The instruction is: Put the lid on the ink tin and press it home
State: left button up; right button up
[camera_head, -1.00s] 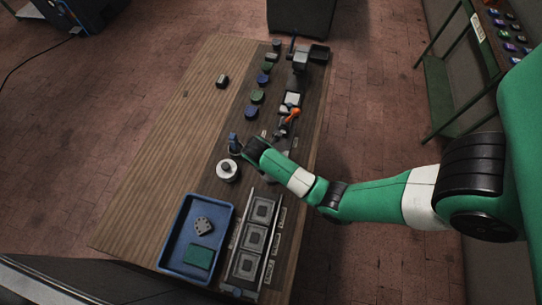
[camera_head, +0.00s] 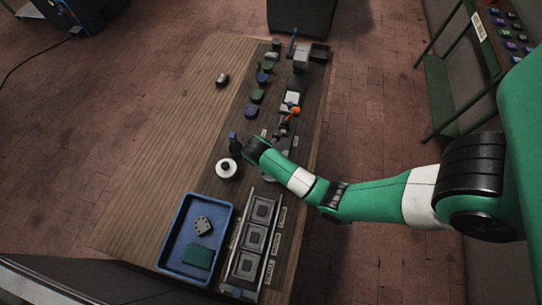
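A round white piece (camera_head: 226,170) with a small dark knob in its middle stands on the dark strip of the bench. It looks like the ink tin or its lid, but I cannot tell which. My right arm comes in from the right, and its black wrist (camera_head: 257,150) is just right of and behind the white piece. My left gripper is not in view.
A blue tray (camera_head: 165,240) and a rack of square plates (camera_head: 243,268) lie in front. Several green and blue round pots (camera_head: 251,111) line the back, near a press (camera_head: 301,60). The bench's left side is mostly clear.

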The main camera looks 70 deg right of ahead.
jog(key=shift+f+b, duration=0.3)
jog(key=shift+f, duration=0.1)
dwell(0.8)
jog(key=o, duration=1.5)
jog(key=shift+r, duration=0.1)
notch_tip(320, 180, up, 7)
jog(key=p, duration=0.7)
